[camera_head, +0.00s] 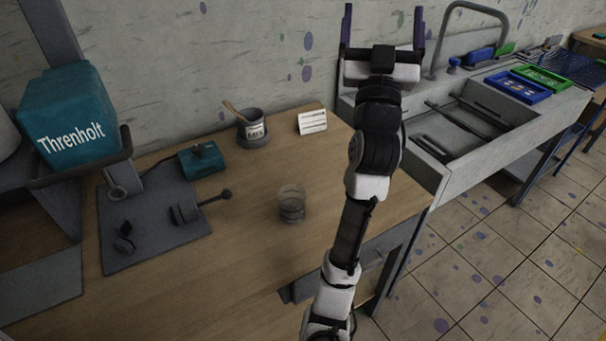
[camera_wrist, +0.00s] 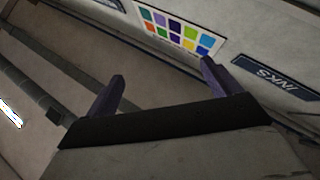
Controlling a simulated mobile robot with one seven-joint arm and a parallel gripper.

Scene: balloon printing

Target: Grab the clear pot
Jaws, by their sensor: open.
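The clear pot (camera_head: 291,204) is a small see-through round vessel. It stands upright on the wooden table in the head view, left of my arm. My gripper (camera_head: 383,22) is raised at the top of the head view, up and to the right of the pot and well apart from it. Its two purple fingers are spread with nothing between them. The pot is not in the wrist view.
The wooden table (camera_head: 240,290) is bare around the pot. A dark mat with tools (camera_head: 150,250), a teal box (camera_head: 202,160), a grey pot with a stick (camera_head: 252,128) and a white card (camera_head: 312,121) lie left and behind. A sink (camera_head: 450,130) stands right.

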